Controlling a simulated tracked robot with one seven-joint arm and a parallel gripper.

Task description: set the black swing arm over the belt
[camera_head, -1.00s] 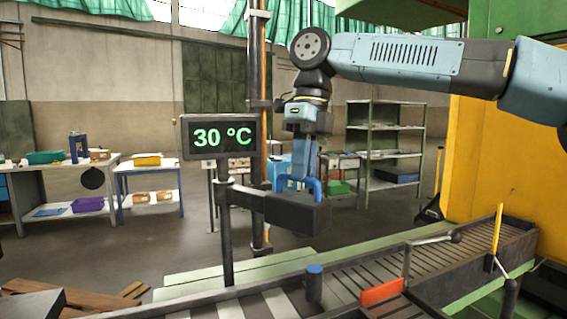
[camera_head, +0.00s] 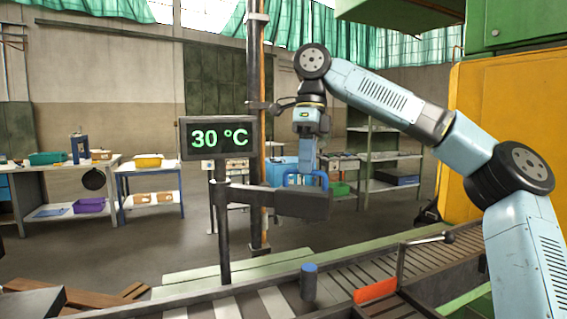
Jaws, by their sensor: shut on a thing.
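The black swing arm (camera_head: 257,198) reaches right from the dark post (camera_head: 222,235) below the 30 °C display and ends in a thick block (camera_head: 303,205). The slatted belt (camera_head: 335,283) runs across the lower front. In the picture the swing arm's end shows above the belt's far edge; its exact position over the floor or belt is hard to tell.
A lit display (camera_head: 218,138) is on the post. A blue cylinder (camera_head: 309,282) and a red plate (camera_head: 376,291) are at the belt, with a ball-ended lever (camera_head: 447,237). A yellow machine (camera_head: 500,110) stands right. Tables and shelves are behind.

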